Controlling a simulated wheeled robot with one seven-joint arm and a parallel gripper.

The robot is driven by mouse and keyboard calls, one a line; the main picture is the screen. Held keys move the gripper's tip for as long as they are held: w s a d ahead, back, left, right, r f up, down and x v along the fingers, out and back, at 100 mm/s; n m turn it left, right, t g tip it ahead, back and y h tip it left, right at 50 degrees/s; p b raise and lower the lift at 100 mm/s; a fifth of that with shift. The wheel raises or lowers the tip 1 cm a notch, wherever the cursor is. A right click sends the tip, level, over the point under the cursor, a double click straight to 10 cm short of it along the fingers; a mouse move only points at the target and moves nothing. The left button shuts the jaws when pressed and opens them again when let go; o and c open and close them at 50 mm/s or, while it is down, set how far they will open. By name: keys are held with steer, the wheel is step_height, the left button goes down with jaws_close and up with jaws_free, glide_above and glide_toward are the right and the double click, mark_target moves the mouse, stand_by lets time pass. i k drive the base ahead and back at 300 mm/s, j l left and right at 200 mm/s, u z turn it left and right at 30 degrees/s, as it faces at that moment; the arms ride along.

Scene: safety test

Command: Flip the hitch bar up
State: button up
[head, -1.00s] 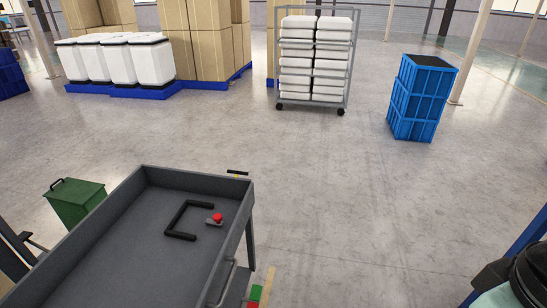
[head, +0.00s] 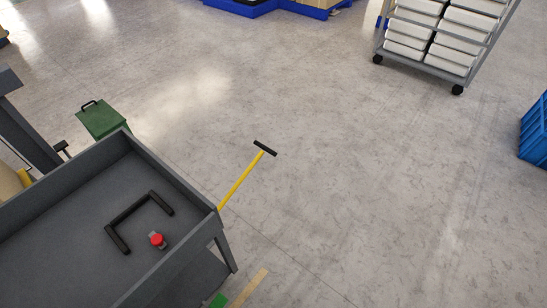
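A yellow bar with a black T-shaped handle, which I take as the hitch bar (head: 241,180), sticks out beyond the far right corner of the grey cart (head: 176,178). It slants away from the cart, with its handle (head: 265,148) at the far end. Its lower end is hidden behind the cart's corner. How high the handle is above the floor is hard to tell. My gripper is not in view.
A black U-shaped bar (head: 122,215) and a red button (head: 157,239) are in the cart's tray. A green bin (head: 103,121) stands behind the cart. A wheeled rack with white boxes (head: 437,45) and blue crates (head: 536,132) are farther off.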

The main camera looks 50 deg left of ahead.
mark_target(242, 177)
steer(key=i, duration=2)
steer(key=i+u, duration=0.2)
steer(key=i, duration=0.25)
steer(key=i+l+u, duration=0.25)
steer(key=i, duration=0.15)
steer(key=i+l+u, duration=0.2)
steer(key=i, duration=0.25)
steer(key=u, duration=3.2)
steer(key=i, duration=0.05)
